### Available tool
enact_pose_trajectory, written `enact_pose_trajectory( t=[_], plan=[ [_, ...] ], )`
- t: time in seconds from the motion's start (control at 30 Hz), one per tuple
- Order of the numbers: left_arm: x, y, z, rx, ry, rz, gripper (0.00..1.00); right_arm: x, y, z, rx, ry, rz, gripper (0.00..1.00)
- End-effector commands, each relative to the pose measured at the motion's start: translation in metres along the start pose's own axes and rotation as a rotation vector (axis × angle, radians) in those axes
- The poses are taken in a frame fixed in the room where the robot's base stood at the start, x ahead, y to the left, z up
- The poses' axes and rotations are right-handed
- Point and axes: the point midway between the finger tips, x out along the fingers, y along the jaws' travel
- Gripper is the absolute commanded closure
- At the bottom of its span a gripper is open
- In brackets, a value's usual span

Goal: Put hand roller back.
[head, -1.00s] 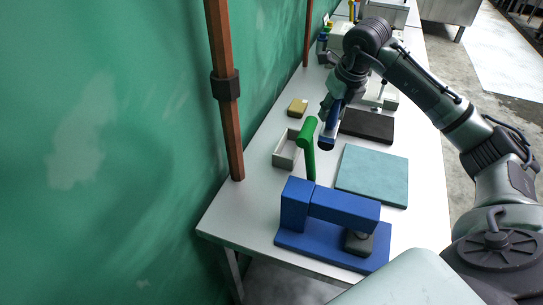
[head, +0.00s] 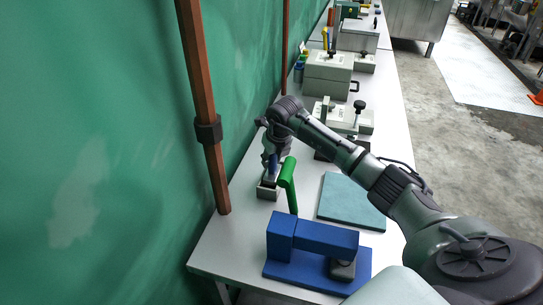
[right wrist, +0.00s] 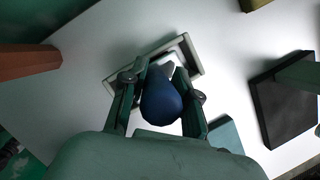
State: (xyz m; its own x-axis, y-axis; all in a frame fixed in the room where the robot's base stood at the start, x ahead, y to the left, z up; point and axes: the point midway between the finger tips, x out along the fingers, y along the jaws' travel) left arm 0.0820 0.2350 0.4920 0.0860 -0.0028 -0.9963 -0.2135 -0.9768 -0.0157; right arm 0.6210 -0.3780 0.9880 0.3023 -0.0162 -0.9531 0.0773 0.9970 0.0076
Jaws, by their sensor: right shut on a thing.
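The hand roller's blue handle (head: 273,167) is held by my right gripper (head: 271,157), which is shut on it. In the right wrist view the handle's rounded blue end (right wrist: 162,103) sits between the two fingers of the right gripper (right wrist: 164,92). A pale part shows beyond the handle. The small grey open tray (head: 267,193) lies right below the roller; its rim also shows in the right wrist view (right wrist: 188,55). The roller's lower end is over or inside the tray; I cannot tell if it touches the bottom. My left gripper is out of view.
A green lever (head: 288,180) on a blue press (head: 318,240) stands close to the tray. A teal mat (head: 350,202) lies to the right. Grey boxes (head: 328,75) stand further back. A brown post (head: 202,110) stands at the left.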

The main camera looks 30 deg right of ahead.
Motion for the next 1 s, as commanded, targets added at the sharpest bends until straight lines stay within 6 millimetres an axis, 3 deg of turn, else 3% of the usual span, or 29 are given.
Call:
enact_pose_trajectory(
  t=[0.37,0.4,0.53,0.83,1.0],
  plan=[
    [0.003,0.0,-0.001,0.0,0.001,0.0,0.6,0.005,0.0,-0.001,0.0,-0.003,0.001,1.0],
    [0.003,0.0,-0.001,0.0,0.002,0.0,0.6,0.006,0.0,-0.002,0.0,-0.001,0.0,0.68],
    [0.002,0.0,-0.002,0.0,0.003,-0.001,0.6,0.005,0.0,-0.002,0.0,-0.001,0.001,0.47],
    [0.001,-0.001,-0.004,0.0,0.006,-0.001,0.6,0.004,0.0,-0.001,0.0,-0.001,0.001,0.45],
    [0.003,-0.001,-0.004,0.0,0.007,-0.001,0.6,-0.008,-0.001,0.0,-0.001,-0.004,0.001,0.45]
  ],
)
